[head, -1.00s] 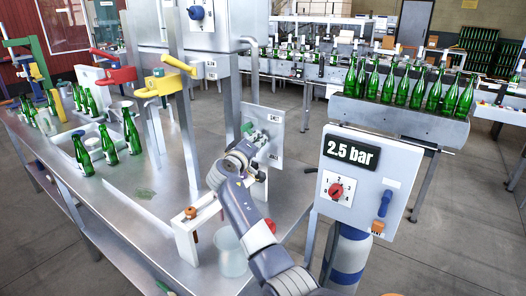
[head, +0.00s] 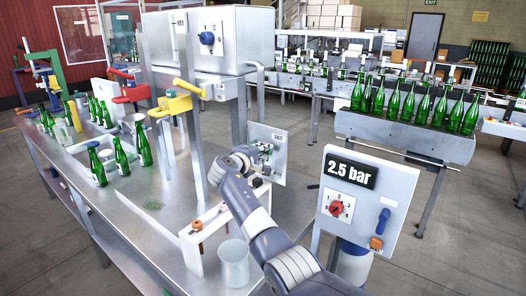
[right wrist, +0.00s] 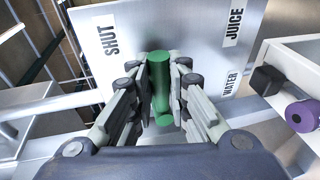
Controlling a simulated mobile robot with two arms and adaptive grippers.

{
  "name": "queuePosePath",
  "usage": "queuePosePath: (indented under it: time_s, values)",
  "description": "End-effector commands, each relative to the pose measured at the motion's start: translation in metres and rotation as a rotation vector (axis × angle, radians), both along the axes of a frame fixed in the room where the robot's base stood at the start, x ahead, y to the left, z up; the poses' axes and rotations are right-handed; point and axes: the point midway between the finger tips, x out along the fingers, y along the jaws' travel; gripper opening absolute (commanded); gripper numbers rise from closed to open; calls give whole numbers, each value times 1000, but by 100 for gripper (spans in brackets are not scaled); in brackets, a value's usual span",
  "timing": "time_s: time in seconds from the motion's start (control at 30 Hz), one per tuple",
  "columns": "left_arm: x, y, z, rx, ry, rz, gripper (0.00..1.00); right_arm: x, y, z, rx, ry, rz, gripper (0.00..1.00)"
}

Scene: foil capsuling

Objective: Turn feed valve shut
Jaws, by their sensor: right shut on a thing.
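The feed valve's green handle (right wrist: 160,85) stands between the fingers of my right gripper (right wrist: 158,68), which is shut on it. Behind it is a pale valve plate (right wrist: 140,32) with the labels SHUT at left, JUICE at upper right and WATER at lower right. In the head view the plate (head: 279,173) stands upright at the bench's right side, with my right gripper (head: 258,160) reaching to its front. There the gripper and wrist hide most of the handle. My left gripper is in neither view now.
A white stand (head: 192,251) and a clear beaker (head: 234,266) are close to my right arm. A control box reading 2.5 bar (head: 390,190) stands to the right. Green bottles (head: 144,146) stand on the bench at left. A purple knob (right wrist: 303,116) shows beside the handle.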

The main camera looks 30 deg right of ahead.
Motion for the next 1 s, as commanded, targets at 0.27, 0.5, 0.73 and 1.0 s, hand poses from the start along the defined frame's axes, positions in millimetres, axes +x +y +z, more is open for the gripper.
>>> queuePosePath:
  time_s: [0.27,0.5,0.73,1.0]
  values:
    - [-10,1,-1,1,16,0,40,0,0,0,-4,6,0,0]
    - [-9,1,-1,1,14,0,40,0,0,0,-4,4,1,37]
    - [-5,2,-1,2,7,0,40,0,0,0,-3,3,1,37]
    - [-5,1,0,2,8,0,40,-10,17,3,-2,1,4,37]
